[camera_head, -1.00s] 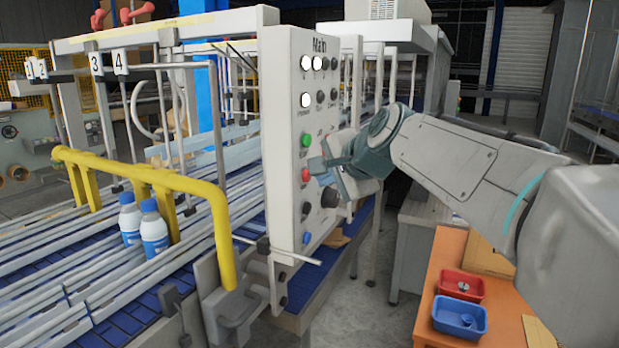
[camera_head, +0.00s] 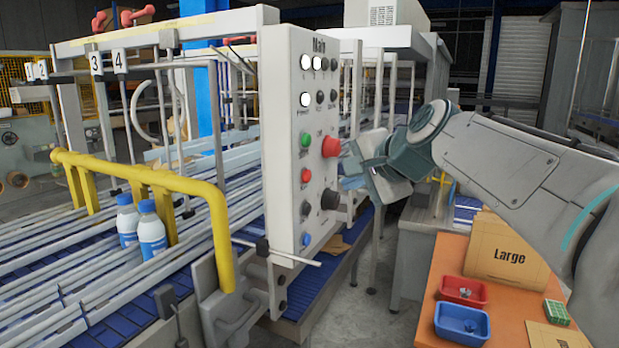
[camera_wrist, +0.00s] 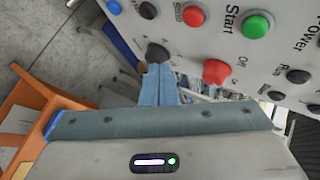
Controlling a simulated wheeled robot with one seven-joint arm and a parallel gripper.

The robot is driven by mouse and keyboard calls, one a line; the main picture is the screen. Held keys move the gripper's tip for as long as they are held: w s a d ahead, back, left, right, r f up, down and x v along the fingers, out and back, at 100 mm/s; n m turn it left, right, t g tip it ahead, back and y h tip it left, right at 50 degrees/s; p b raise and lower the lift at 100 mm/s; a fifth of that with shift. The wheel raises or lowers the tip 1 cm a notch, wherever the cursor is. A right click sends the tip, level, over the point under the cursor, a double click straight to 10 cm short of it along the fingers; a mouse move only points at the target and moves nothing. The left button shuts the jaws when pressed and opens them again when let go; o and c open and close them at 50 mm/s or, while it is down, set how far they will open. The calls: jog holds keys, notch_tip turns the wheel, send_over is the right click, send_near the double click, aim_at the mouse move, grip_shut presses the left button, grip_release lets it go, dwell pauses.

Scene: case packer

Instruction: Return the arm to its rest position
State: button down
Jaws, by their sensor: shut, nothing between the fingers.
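My gripper (camera_head: 350,168) is just to the right of the grey control panel (camera_head: 290,140), apart from its button face as far as the head view shows. In the wrist view the blue fingers of my gripper (camera_wrist: 158,72) are shut together with nothing between them. The panel face fills the top of that view, with a red knob (camera_wrist: 217,72), a green start button (camera_wrist: 257,24), a red stop button (camera_wrist: 194,15) and a black knob (camera_wrist: 157,53). My arm reaches in from the right.
A conveyor with two blue-capped bottles (camera_head: 152,230) and a yellow rail (camera_head: 215,200) lies left of the panel. An orange table (camera_head: 440,275) at lower right bears a red tray (camera_head: 463,291), a blue tray (camera_head: 461,323) and a cardboard box marked Large (camera_head: 508,250).

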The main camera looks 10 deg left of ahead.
jog(key=s+d+f+n+g+h, duration=0.2)
jog(key=s+d+f+n, duration=0.1)
jog(key=s+f, duration=0.5)
jog(key=s+d+f+n+g+h, duration=0.2)
jog(key=s+d+f+n, duration=0.1)
jog(key=s+d+f, duration=0.3)
jog(key=s+d+f+n+g+h, duration=0.2)
jog(key=s+d+f, duration=0.3)
jog(key=s+f, duration=0.5)
notch_tip(320, 180, down, 4)
jog(key=shift+s+r+n+h, duration=0.15)
jog(key=shift+n+h, duration=0.25)
jog(key=shift+n, duration=0.3)
